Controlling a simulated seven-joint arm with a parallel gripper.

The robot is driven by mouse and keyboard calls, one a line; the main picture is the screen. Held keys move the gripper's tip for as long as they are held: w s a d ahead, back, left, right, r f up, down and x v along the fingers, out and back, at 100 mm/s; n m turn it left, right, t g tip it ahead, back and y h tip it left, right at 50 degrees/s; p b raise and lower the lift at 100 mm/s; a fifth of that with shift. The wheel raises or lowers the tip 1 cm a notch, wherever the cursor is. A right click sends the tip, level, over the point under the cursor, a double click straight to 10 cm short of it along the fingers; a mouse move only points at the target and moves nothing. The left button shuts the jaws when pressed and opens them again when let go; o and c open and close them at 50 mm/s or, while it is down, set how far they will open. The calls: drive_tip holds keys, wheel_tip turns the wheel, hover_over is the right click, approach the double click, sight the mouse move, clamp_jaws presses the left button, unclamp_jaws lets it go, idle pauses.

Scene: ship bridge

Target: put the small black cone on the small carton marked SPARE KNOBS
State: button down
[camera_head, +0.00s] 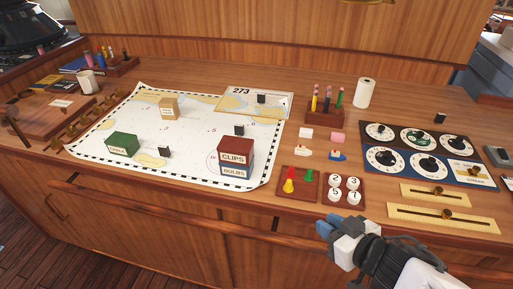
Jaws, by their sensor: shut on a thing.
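My gripper (328,229) is at the lower right, in front of the console's front edge. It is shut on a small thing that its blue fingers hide. No black cone shows elsewhere, so this is most likely the small black cone. A red board (281,190) holds a red, a green and a yellow cone, and its front right spot looks bare. No SPARE KNOBS label is readable. A small tan carton (168,108) stands on the chart's back left, and a green carton (122,145) at its front left; their labels are too small to read.
A red CLIPS carton (236,152) stands on a BULBS carton (233,170) on the chart (185,160). Numbered discs (344,189) sit beside the cone board. Dial panels (418,150) fill the right. The chart's middle has free room between small black blocks.

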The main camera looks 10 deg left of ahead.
drive_tip(key=shift+r, duration=0.1)
wheel_tip(320, 180, up, 12)
drive_tip(key=w+a+r+n+g+y, duration=0.1)
drive_tip(key=w+a+r+n+g, duration=0.15)
drive_tip(key=w+a, duration=0.4)
drive_tip(key=w+a+r+n+g+y, duration=0.1)
drive_tip(key=w+a+r, duration=0.35)
drive_tip(key=w, duration=0.35)
drive_tip(key=w+a+f+n+g+y, duration=0.15)
drive_tip(key=w+a, duration=0.45)
drive_tip(key=a, duration=0.6)
drive_tip(key=w+a+f+n+g, duration=0.1)
drive_tip(key=w+a+n+g, duration=0.15)
drive_tip(key=w+a, duration=0.75)
drive_tip(key=a+f+g, duration=0.1)
drive_tip(key=a+f, duration=0.3)
drive_tip(key=a, duration=0.4)
drive_tip(key=s+a+f+n+g, duration=0.1)
drive_tip(key=a+f, duration=0.4)
drive_tip(key=a, duration=0.3)
drive_tip(key=shift+s+f, duration=0.15)
drive_tip(key=shift+f, duration=0.05)
drive_tip(key=shift+a+n+y, duration=0.15)
drive_tip(key=shift+n+y, duration=0.1)
